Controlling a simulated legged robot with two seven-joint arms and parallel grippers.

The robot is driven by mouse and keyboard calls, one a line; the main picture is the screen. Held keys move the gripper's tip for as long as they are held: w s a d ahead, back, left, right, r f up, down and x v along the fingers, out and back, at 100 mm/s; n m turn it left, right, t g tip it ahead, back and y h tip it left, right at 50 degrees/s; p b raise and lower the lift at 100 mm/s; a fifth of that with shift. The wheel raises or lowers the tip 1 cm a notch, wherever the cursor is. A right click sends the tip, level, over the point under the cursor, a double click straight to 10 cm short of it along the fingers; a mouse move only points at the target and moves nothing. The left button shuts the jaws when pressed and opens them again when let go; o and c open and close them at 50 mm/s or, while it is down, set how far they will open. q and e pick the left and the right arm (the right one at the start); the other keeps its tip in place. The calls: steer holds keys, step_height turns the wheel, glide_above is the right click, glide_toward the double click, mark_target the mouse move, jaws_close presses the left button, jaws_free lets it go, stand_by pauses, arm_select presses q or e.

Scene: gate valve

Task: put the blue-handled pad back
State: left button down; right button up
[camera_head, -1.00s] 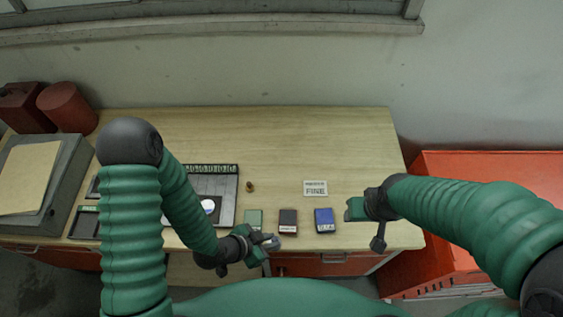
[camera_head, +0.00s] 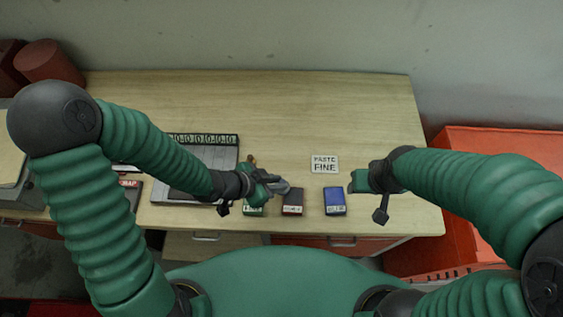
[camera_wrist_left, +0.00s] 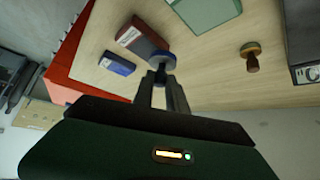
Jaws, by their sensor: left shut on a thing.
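The small blue-handled pad (camera_wrist_left: 161,62) is at the tips of my left gripper (camera_wrist_left: 160,80) in the left wrist view. The left gripper is shut on it, above the table. In the head view the left gripper (camera_head: 280,187) is over the table, near the green and dark red boxes, and largely hides the pad. My right gripper (camera_head: 357,182) is at the right, beside the blue box; its jaws are too unclear to read.
A green box (camera_head: 253,211), dark red box (camera_head: 292,203) and blue box (camera_head: 334,201) stand along the front edge. A "PASTE FINE" card (camera_head: 324,163) lies behind them. A brown-handled pad (camera_wrist_left: 250,58) stands nearby. The back of the table (camera_head: 290,105) is clear.

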arm_select(q)
steer(key=shift+w+a+f, duration=0.15)
steer(key=shift+f, duration=0.05)
steer(key=shift+w+d+r+p, duration=0.15)
steer(key=shift+w, duration=0.45)
steer(key=shift+w+d+r+p, duration=0.1)
steer(key=shift+w+d+p, duration=0.05)
steer(key=shift+w, duration=0.4)
steer(key=w, duration=0.4)
steer(key=w+d+f, duration=0.1)
steer(key=w, duration=0.1)
steer(key=shift+p, duration=0.35)
steer(key=shift+w, duration=0.65)
step_height(320, 180, down, 4)
steer(key=b, duration=0.4)
steer(key=shift+a, duration=0.1)
steer(key=shift+r, duration=0.2)
steer(key=c, duration=1.3)
jaws_free()
steer(key=shift+c, duration=0.2)
arm_select(e)
steer(key=f, duration=0.3)
steer(key=shift+s+d+f, duration=0.1)
steer(key=shift+s+f, duration=0.05)
steer(key=shift+s, duration=0.25)
